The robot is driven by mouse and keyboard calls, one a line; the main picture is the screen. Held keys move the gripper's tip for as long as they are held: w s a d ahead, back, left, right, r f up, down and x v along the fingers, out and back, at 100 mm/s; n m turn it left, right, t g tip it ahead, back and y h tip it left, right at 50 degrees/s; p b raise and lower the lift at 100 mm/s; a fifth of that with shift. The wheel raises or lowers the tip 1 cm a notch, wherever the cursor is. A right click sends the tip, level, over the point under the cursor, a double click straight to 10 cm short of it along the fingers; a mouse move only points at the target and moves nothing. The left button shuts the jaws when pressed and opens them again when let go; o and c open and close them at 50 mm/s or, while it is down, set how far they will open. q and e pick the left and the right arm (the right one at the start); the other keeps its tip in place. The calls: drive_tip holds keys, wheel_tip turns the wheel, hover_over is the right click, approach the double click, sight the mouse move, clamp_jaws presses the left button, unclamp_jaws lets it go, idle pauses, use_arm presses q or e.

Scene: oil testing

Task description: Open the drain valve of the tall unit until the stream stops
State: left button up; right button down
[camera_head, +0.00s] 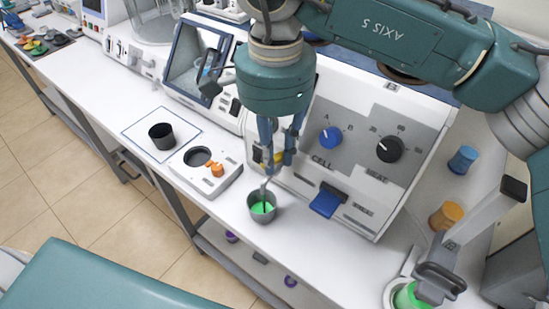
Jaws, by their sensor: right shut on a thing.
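The tall unit (352,125) is a white and grey cabinet with a blue CELL knob and a black HEAT knob. My right gripper (274,158) points down at its left front side. Its fingers are shut at the drain valve (279,157), where a little yellow shows; they hide most of the handle, so its angle is unclear. Just below stands a grey metal cup (262,207) with bright green liquid in it. Whether a stream is running into the cup is too small to tell. My left gripper is not in view.
A blue lever (326,202) sticks out right of the cup. A white block (207,165) with a round hole and orange knob lies to the left, near a black cup (162,136). A stand (440,254) with green liquid is at lower right. The bench's front edge is close to the cup.

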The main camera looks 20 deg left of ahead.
sight(276, 159)
drive_tip(key=shift+w+r+n+b, duration=0.1)
drive_tip(key=shift+n+b, duration=0.4)
drive_tip(key=shift+n, duration=1.4)
drive_tip(key=c, duration=1.5)
unclamp_jaws()
drive_tip(key=shift+c, duration=0.2)
wheel_tip(276, 159, up, 12)
